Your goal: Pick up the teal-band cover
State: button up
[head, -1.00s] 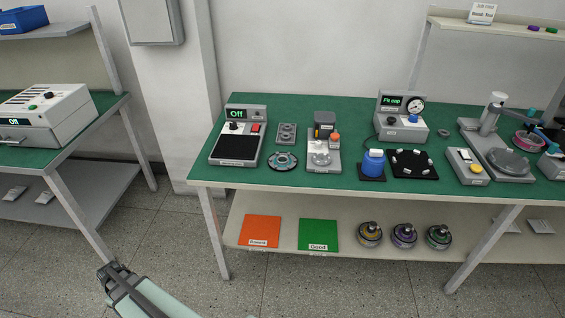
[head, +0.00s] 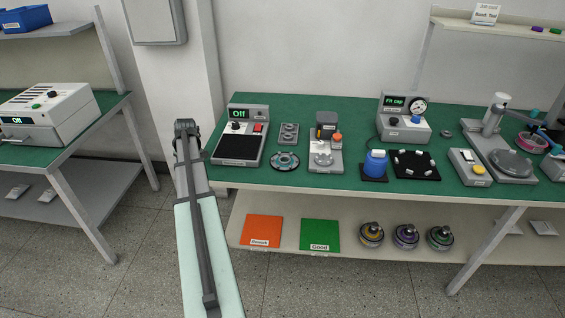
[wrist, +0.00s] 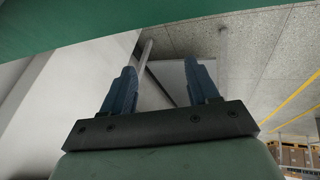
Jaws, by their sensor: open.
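I cannot tell for certain which thing is the teal-band cover. A dark round disc with pale teal marks (head: 285,161) lies flat on the green bench top (head: 330,181), left of the middle. Three round covers or housings stand on the shelf below, with a yellow band (head: 372,235), a purple band (head: 406,236) and a green band (head: 440,238). My gripper (head: 186,126) is at the bench's left end, well apart from all of these. In the wrist view my gripper (wrist: 159,75) is open, with nothing between its fingers.
A tester reading Off (head: 240,135) stands just right of my gripper. An orange mat (head: 262,229) and a green mat (head: 320,233) lie on the lower shelf. A blue container (head: 375,162) and a pad of small parts (head: 415,165) sit right of centre.

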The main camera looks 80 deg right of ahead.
jog(key=shift+n+g, duration=0.5)
jog(key=shift+n, duration=0.2)
jog(key=s+d+r, duration=0.2)
jog(key=s, duration=0.1)
jog(key=s+d+r, duration=0.2)
jog(key=s+r, duration=0.1)
jog(key=s, duration=0.1)
jog(key=s+d+r, duration=0.2)
jog(key=s+d, duration=0.1)
jog(key=s, duration=0.1)
jog(key=shift+s+r, duration=0.15)
jog(key=shift+s, duration=0.1)
jog(key=shift+n+g, duration=0.3)
jog(key=shift+n, duration=0.2)
jog(key=s+d+r, duration=0.1)
jog(key=s, duration=0.1)
jog(key=s+r, duration=0.1)
jog(key=s, duration=0.2)
jog(key=s+d+r, duration=0.1)
jog(key=s+r, duration=0.1)
jog(key=s, duration=0.1)
jog(key=shift+d, duration=0.35)
jog(key=s+a+r+n+g+y, duration=0.1)
jog(key=s+a+n+y, duration=0.1)
jog(key=s, duration=0.7)
jog(key=s+a+r+n+g+y, duration=0.1)
jog(key=s+a+r+n+y, duration=0.1)
jog(key=s, duration=0.8)
jog(key=f, duration=1.3)
jog(key=shift+w+f, duration=0.3)
